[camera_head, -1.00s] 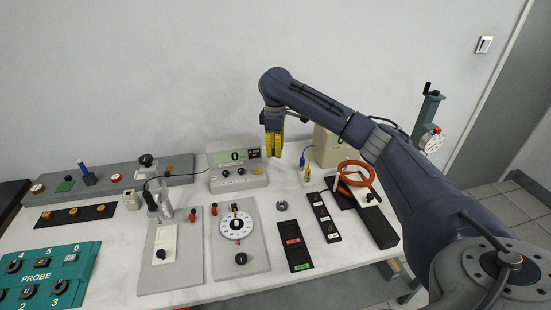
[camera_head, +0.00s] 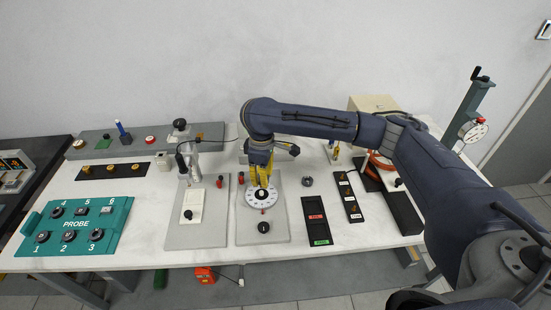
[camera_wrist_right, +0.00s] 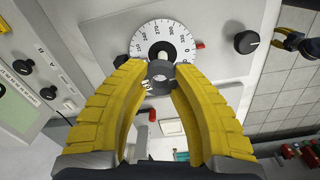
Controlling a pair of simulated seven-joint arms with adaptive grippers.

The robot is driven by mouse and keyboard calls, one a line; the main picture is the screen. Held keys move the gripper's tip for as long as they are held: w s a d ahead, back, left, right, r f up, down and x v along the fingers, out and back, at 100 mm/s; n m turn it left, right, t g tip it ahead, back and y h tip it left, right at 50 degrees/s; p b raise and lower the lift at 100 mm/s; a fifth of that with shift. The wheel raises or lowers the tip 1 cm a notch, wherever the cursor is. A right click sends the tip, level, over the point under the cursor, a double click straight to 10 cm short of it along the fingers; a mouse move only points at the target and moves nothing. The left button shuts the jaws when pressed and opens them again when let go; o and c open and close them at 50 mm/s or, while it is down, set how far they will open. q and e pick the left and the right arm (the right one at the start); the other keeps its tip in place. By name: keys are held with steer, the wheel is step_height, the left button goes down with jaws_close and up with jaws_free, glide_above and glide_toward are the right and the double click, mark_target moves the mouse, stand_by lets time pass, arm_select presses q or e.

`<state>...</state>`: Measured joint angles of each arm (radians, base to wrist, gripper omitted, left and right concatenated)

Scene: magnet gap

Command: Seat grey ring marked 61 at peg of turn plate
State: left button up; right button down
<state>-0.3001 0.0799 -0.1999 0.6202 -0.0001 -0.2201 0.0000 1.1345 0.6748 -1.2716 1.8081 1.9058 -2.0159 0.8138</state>
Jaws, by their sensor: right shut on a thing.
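The turn plate is a white dial with degree marks (camera_head: 254,198) on a grey base plate (camera_head: 275,232); it also shows in the wrist view (camera_wrist_right: 140,42). My right gripper (camera_head: 262,184) points down over the dial. In the wrist view its yellow fingers (camera_wrist_right: 160,80) are closed on a dark grey ring (camera_wrist_right: 161,69), which overlaps the lower part of the dial. A small pale mark shows on the ring but I cannot read it. The peg is not clearly visible, and I cannot tell whether the ring touches the plate. My left gripper is out of view.
A second grey ring (camera_head: 307,181) lies on the white table right of the base plate. A black knob (camera_head: 263,227) is in front of the dial. A grey stand (camera_head: 208,230) is at left, and black trays (camera_head: 318,224) at right. Red posts (camera_head: 241,178) stand near the dial.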

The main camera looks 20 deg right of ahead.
mark_target(262, 191)
steer(key=shift+a+m, duration=0.35)
steer(key=shift+m, duration=0.15)
steer(key=shift+f, duration=2)
steer(key=shift+f, duration=1.2)
steer(key=c, duration=1.1)
jaws_free()
steer(key=shift+r, duration=0.1)
steer(key=r, duration=1.2)
steer(key=shift+s+d, duration=0.15)
steer(key=shift+s, duration=0.05)
